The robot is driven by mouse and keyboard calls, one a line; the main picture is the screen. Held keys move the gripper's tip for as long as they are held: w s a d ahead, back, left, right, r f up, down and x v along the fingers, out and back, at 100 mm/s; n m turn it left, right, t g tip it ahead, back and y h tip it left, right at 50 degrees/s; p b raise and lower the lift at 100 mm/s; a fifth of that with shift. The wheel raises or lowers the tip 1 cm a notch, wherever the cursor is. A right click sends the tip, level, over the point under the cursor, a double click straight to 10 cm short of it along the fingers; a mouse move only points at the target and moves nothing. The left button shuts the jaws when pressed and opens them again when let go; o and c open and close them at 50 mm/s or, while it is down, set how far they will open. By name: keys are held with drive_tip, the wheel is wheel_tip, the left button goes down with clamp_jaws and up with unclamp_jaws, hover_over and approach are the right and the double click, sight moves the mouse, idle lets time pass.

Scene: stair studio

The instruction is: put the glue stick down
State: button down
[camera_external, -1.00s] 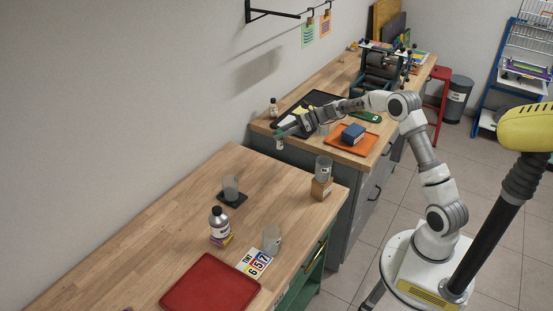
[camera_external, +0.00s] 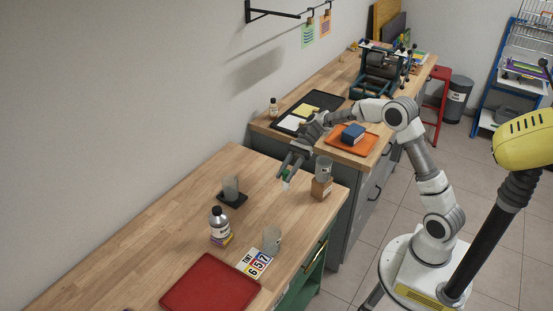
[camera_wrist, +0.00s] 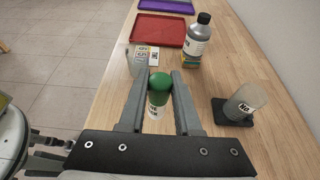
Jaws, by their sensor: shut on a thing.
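The glue stick (camera_wrist: 157,104) has a green rounded cap and a pale body with a dark-printed label. My gripper (camera_wrist: 158,74) is shut on it, with one finger on each side. In the external view my gripper (camera_external: 289,169) points down over the far right part of the near wooden table (camera_external: 155,225), left of a small wooden block. The glue stick also shows there, small, at the fingertips (camera_external: 286,178). It appears to be above the table top; the exact gap cannot be told.
A glass on a black coaster (camera_external: 232,199), a dark bottle (camera_external: 219,226), a glass jar (camera_external: 272,240), a number card (camera_external: 256,264) and a red tray (camera_external: 210,284) stand on the near table. A jar tops the wooden block (camera_external: 321,188). Bare wood lies between block and coaster.

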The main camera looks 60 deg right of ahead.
drive_tip(key=shift+w+a+f+b, duration=0.4)
drive_tip(key=shift+a+f+b, duration=0.15)
drive_tip(key=shift+a+f, duration=1.15)
drive_tip(key=shift+w+a+f+b, duration=0.4)
drive_tip(key=shift+a+f+b, duration=0.1)
drive_tip(key=shift+a+f, duration=1.25)
drive_tip(key=shift+w+a+f+b, duration=0.4)
drive_tip(key=shift+a+f+b, duration=0.15)
drive_tip(key=shift+a+f, duration=1.15)
drive_tip(key=shift+f, duration=0.1)
drive_tip(key=c, duration=0.6)
unclamp_jaws()
